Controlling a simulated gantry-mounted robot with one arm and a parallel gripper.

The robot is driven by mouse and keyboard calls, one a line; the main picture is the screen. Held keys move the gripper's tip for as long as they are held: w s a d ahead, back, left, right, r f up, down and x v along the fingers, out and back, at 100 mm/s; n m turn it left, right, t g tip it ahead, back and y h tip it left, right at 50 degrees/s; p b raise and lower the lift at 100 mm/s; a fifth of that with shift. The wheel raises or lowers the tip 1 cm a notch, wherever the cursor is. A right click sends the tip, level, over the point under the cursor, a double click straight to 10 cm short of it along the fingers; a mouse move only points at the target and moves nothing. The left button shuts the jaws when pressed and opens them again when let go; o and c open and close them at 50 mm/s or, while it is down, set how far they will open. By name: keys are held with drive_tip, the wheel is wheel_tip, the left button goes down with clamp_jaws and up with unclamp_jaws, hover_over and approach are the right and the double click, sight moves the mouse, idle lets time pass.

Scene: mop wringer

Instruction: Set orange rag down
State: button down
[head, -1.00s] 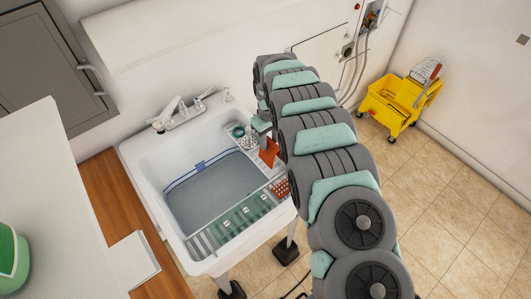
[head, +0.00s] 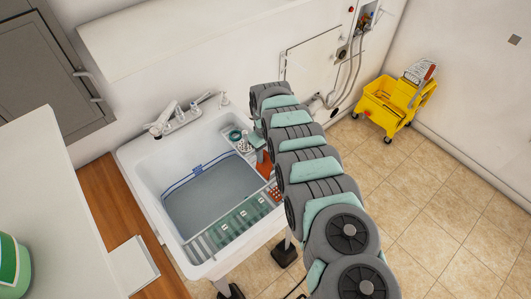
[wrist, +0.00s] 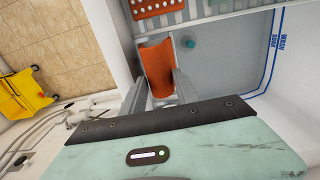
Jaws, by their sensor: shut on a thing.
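The orange rag (wrist: 157,62) is a curved orange piece held between the two fingers of my gripper (wrist: 160,90) in the wrist view. In the head view the rag (head: 264,168) shows as a small orange patch at the right side of the white sink (head: 150,205), partly hidden by my arm. My gripper (head: 256,143) is shut on the rag, near the sink's right rim. Whether the rag touches the rack or rim beneath it is not clear.
The sink holds greyish water (head: 210,195). A rack with green panels (head: 240,220) spans its front, and a dotted orange item (wrist: 157,7) lies near the right rim. A faucet (head: 178,117) stands behind. A yellow mop bucket (head: 393,103) is on the tiled floor at right.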

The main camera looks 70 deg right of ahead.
drive_tip(key=shift+f, duration=0.2)
drive_tip(key=c, duration=1.2)
unclamp_jaws()
wheel_tip(320, 180, up, 12)
drive_tip(key=b, duration=0.1)
drive_tip(key=shift+r, duration=0.25)
